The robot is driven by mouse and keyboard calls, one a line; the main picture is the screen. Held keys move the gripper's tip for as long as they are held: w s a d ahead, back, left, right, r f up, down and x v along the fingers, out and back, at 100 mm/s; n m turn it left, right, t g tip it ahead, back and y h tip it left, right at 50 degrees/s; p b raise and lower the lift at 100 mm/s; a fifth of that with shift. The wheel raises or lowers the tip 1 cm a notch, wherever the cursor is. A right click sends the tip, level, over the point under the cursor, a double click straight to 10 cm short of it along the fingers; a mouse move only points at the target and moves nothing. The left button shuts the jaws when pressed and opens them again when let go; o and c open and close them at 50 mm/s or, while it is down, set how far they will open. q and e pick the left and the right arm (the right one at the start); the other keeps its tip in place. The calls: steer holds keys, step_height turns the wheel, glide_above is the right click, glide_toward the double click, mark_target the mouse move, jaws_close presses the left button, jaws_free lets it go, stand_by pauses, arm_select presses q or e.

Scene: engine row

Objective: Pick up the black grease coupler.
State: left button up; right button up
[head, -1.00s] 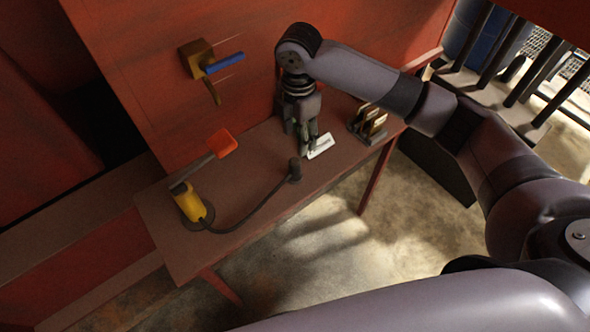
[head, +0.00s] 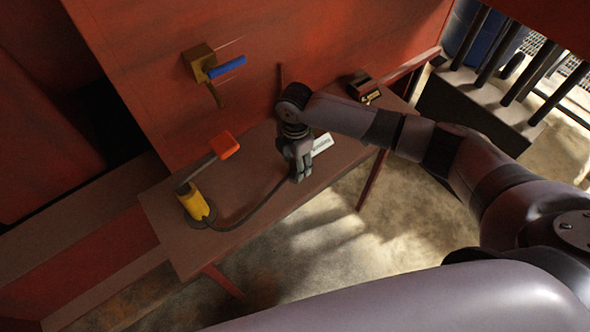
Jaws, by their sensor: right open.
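My right gripper (head: 299,172) points down over the front edge of the brown bench (head: 170,232), at the far end of the black hose (head: 250,211). It is open. The black grease coupler at that hose end is hidden behind the gripper, so I cannot tell whether the fingers are around it or only above it. The hose runs from a yellow grease pump (head: 195,206) on the left of the bench. My left gripper is not in view.
The pump's lever ends in an orange-red grip (head: 224,145). A white label card (head: 322,142) lies right of the gripper. A small dark holder (head: 362,87) stands at the bench's right end. A blue-handled valve (head: 212,64) is on the red wall behind.

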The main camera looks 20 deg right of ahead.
steer(key=shift+c, duration=0.5)
jaws_close()
steer(key=shift+r, duration=0.1)
